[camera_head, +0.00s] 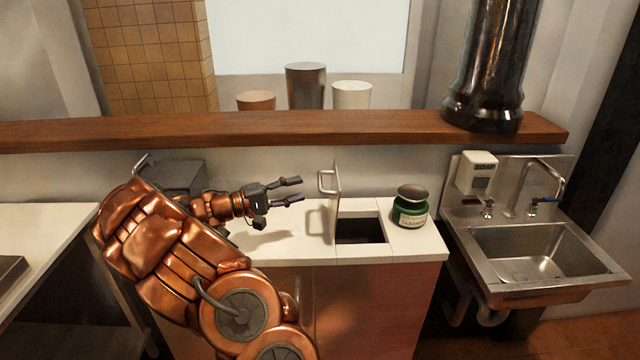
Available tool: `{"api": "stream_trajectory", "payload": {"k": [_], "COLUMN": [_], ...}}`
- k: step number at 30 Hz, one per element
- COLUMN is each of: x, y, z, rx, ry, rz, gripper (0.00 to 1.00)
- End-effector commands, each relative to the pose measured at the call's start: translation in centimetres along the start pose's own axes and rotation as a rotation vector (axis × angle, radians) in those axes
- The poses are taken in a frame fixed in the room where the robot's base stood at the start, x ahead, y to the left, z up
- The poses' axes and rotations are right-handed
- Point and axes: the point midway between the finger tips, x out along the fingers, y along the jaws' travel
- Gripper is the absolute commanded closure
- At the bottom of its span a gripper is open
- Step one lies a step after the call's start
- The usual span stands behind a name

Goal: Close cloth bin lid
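The cloth bin lid (336,212) stands upright, edge-on, at the left side of the dark square bin opening (360,230) in the white counter. A metal loop handle (325,181) sticks out from the lid's left face, near its top. My gripper (300,189) is to the left of the lid, over the counter. It points right, its two fingers are apart, and nothing is between them. It appears clear of the lid and handle.
A green jar (411,212) with a dark top stands just right of the opening. A steel sink (540,250) and soap dispenser (476,173) are farther right. A wooden shelf (270,129) runs behind. A grey box (183,176) stands behind my arm.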

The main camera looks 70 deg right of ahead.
Motion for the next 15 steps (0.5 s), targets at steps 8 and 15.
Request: {"api": "stream_trajectory", "payload": {"k": [8, 15], "x": [0.9, 3.8], "y": [-1.3, -0.9], "z": [-2.2, -2.2], "rx": [0.010, 0.008], "ry": [0.031, 0.029], "rz": [0.050, 0.051], "gripper": [0.61, 0.61]}}
